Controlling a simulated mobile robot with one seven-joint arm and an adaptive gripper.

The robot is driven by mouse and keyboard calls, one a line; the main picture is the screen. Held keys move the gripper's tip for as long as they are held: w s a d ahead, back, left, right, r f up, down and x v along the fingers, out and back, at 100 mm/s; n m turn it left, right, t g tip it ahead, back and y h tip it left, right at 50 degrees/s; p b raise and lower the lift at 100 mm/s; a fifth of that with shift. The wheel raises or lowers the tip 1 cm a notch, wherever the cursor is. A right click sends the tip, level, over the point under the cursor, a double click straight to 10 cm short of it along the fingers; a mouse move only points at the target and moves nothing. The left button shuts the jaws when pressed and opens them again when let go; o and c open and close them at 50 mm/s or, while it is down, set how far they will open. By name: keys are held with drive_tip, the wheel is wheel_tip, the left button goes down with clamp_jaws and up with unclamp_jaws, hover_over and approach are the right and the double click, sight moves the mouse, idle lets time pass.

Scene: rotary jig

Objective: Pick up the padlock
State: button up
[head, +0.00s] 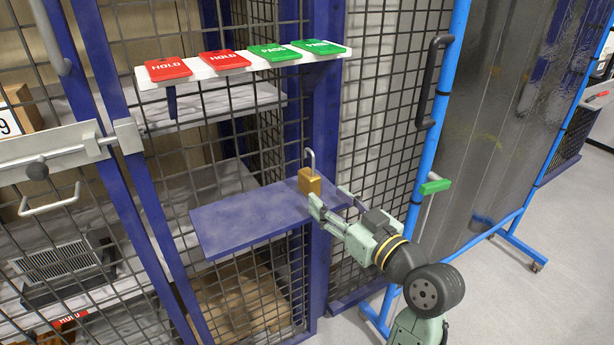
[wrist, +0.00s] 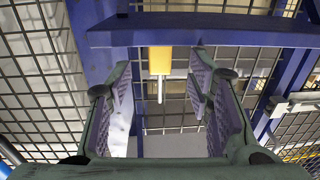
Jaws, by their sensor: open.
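The padlock (head: 310,183) has a brass body and a grey shackle that points up. It stands upright near the right end of a blue shelf (head: 238,222) in the head view. In the wrist view, which looks upside down, its yellow body (wrist: 160,61) hangs from the shelf edge with the shackle downward. My gripper (head: 334,200) is open at the shelf's right end, its fingers pointing toward the padlock. In the wrist view the padlock shows in the gap between the fingertips, with space on both sides. I cannot tell how deep it sits between them.
Wire mesh and a blue post (head: 322,120) stand behind. A blue-framed door with a black handle (head: 433,80) is at right. The shelf's left part is clear.

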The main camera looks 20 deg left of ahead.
sight(316, 188)
drive_tip(key=p+x, duration=0.2)
drive_tip(key=x, duration=0.4)
drive_tip(key=shift+w+a+f, duration=0.1)
drive_tip(key=shift+w+a, duration=0.2)
drive_tip(key=shift+a, duration=0.1)
drive_tip(key=shift+c, duration=0.6)
clamp_jaws()
